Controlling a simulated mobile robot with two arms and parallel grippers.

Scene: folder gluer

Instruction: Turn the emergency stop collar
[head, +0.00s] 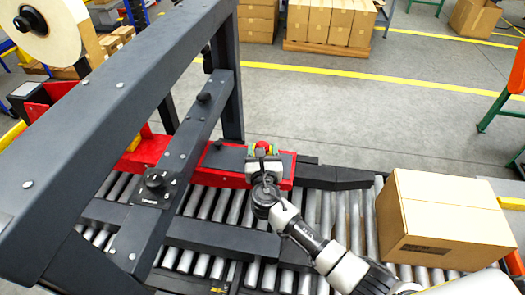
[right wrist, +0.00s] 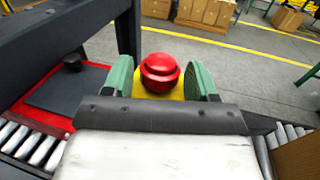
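The emergency stop is a red mushroom-shaped button with a wider red collar (right wrist: 160,75) on a yellow base (right wrist: 158,92). In the head view its red top (head: 263,145) shows just beyond my right gripper (head: 263,154), at the end of the red machine housing. In the right wrist view the green fingers of my right gripper (right wrist: 161,80) stand open on either side of the red collar. A narrow gap shows between each finger and the red part. The lower part of the base is hidden behind the gripper body. My left gripper is not in view.
A dark frame beam (head: 110,90) crosses the left, with a black knob (head: 154,182) on a lower bar. A roller conveyor (head: 335,215) runs below. A cardboard box (head: 445,220) sits on it at the right. Open floor lies behind.

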